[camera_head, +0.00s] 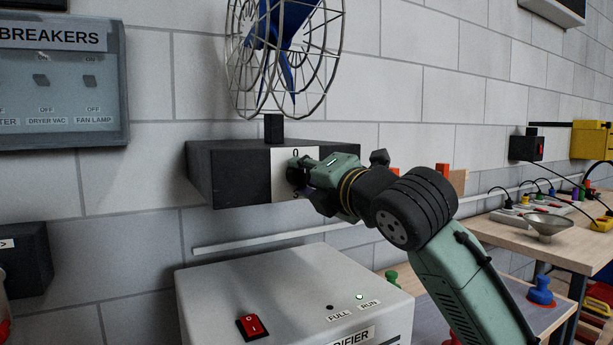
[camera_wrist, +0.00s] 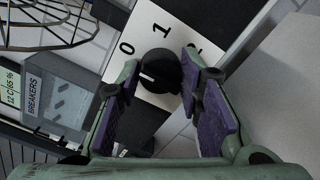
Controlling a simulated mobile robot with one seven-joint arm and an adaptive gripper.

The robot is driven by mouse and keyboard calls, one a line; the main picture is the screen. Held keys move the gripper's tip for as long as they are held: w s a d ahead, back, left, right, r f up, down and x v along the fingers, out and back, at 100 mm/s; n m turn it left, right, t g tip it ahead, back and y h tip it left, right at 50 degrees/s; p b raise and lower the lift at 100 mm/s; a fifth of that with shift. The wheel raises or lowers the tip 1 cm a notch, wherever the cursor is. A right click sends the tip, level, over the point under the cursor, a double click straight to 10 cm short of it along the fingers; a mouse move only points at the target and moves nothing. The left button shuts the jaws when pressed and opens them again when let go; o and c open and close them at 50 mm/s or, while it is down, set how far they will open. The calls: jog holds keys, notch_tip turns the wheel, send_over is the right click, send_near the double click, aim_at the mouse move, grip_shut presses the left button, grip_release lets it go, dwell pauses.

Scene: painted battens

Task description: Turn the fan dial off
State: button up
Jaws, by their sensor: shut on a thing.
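The fan dial (camera_wrist: 158,71) is a black round knob on a white plate (camera_wrist: 150,20) in the wrist view. The plate carries a 0 and a 1; a further mark is partly hidden by a finger. A pale mark shows on the knob's face, toward its left. My gripper (camera_wrist: 160,82) is closed on the knob, with its purple-padded fingers on either side. In the head view my gripper (camera_head: 299,172) is at the white plate on the front of a dark box (camera_head: 230,174), hiding most of the dial. The caged blue fan (camera_head: 285,45) stands on that box.
A breaker panel (camera_head: 63,85) hangs at the left. A pale box with a red switch (camera_head: 252,327) and a lit green lamp stands below my arm. A bench (camera_head: 555,235) with cables and a funnel is at the right.

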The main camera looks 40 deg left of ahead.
jog(key=o, duration=1.2)
jog(key=v, duration=1.2)
